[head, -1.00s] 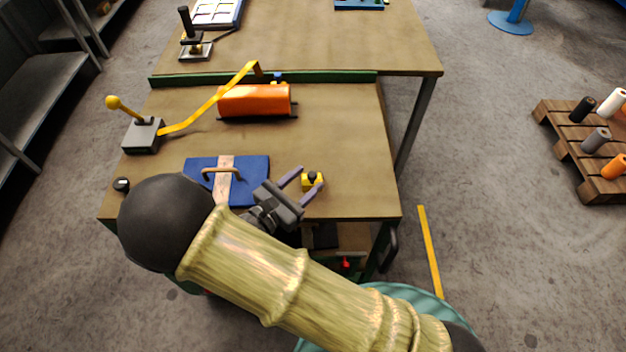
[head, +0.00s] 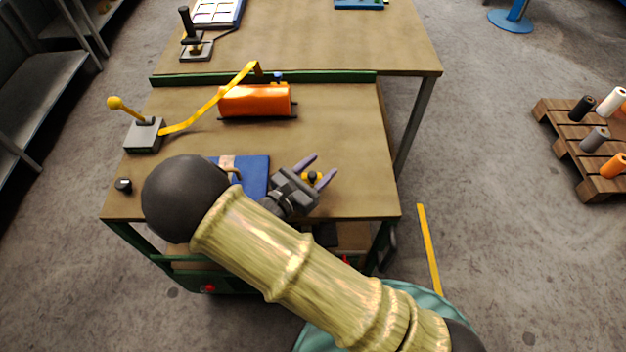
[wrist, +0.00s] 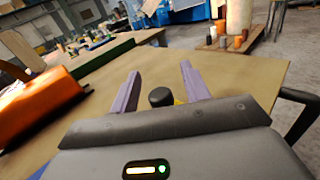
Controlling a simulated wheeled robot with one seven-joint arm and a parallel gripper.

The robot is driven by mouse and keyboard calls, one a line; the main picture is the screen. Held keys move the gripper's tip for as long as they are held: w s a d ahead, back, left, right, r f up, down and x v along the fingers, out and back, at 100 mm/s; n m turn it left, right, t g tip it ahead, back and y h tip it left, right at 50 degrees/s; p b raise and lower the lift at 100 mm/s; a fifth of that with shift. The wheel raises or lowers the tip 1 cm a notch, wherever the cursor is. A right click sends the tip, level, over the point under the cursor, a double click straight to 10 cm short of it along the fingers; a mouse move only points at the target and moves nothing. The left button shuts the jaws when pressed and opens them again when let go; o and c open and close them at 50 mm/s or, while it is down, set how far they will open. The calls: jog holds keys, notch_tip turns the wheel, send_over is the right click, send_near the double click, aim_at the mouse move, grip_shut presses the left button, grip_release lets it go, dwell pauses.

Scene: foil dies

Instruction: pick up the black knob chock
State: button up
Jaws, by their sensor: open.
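The black knob chock (head: 312,177) is a small yellow block with a black knob on top, near the front right of the wooden bench. My gripper (head: 322,166) is open, and its two purple-grey fingers reach to either side of the chock in the head view. In the wrist view the black knob (wrist: 160,97) shows between the open fingers (wrist: 160,71), close to the palm. The gripper body hides most of the yellow block there. I cannot tell whether either finger touches it.
A blue board (head: 256,172) with a handled strip lies left of my gripper, partly hidden by my arm. An orange cylinder (head: 254,101) and a yellow-armed lever (head: 145,135) stand farther back. A small black object (head: 124,185) sits at the left edge. The bench right of the chock is clear.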

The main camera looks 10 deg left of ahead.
grip_shut()
jog(key=shift+r, duration=0.1)
notch_tip(320, 180, up, 10)
dwell(0.6)
